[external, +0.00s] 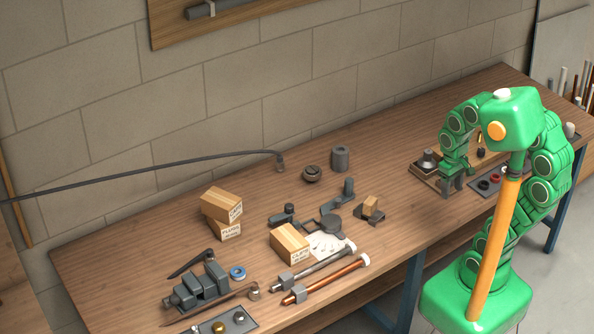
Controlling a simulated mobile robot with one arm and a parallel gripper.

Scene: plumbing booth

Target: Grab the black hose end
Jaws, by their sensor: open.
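A thin black hose (130,174) comes in from the left edge and arches above the bench. Its hose end (281,165) bends down near the back middle of the bench; whether it touches the wood I cannot tell. My gripper (455,185) is open, far to the right of the hose end, low over the right part of the bench. It is beside a small wooden tray with a grey conical part (428,162). The fingers are small in this view, and nothing shows held between them.
Right of the hose end stand a round dark fitting (312,174) and a grey cylinder (340,158). Grey pipe parts (331,225), stacked boxes (222,212), another box (290,244) and a vise (200,287) lie nearer the front. Bare wood lies between the cylinder and my gripper.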

